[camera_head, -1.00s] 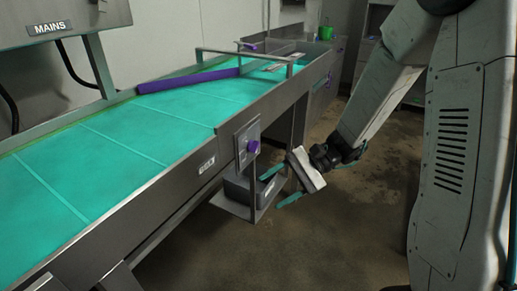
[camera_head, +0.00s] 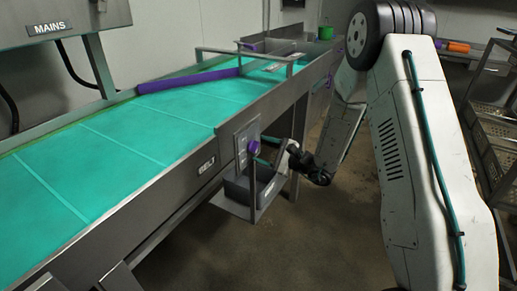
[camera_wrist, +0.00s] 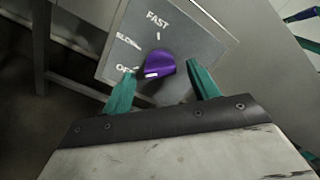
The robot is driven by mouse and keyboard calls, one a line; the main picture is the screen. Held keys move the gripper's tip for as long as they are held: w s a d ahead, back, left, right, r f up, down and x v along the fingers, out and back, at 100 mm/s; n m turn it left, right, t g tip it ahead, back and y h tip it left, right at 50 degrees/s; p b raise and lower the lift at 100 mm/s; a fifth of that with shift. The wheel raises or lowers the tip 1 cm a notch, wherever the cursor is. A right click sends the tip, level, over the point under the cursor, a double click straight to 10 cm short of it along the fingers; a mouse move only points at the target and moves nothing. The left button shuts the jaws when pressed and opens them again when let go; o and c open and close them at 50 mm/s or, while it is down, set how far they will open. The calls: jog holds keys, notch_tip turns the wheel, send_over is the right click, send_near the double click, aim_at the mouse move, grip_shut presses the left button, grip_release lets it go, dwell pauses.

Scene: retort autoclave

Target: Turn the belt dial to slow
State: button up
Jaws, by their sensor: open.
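A white mark on the dial's lower left lies towards OFF. My gripper (camera_head: 263,151) is open in front of the dial. In the wrist view its two teal fingers (camera_wrist: 161,72) stand on either side of the dial. I cannot tell whether they touch it.
The conveyor (camera_head: 120,140) with its teal belt runs along the left. A grey bin (camera_head: 238,188) on a bracket hangs just below the dial. A wire rack (camera_head: 490,130) stands at the right. The floor in front of the conveyor is clear.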

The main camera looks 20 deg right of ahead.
aim_at(254, 146)
jog(key=shift+x, duration=1.15)
jog(key=shift+c, duration=0.3)
jog(key=c, duration=0.9)
jog(key=shift+c, duration=0.2)
jog(key=shift+m, duration=0.4)
jog(key=m, duration=0.4)
jog(key=shift+m, duration=0.3)
jog(key=shift+w+m, duration=0.1)
jog(key=shift+m, duration=2.1)
jog(key=shift+d, duration=0.1)
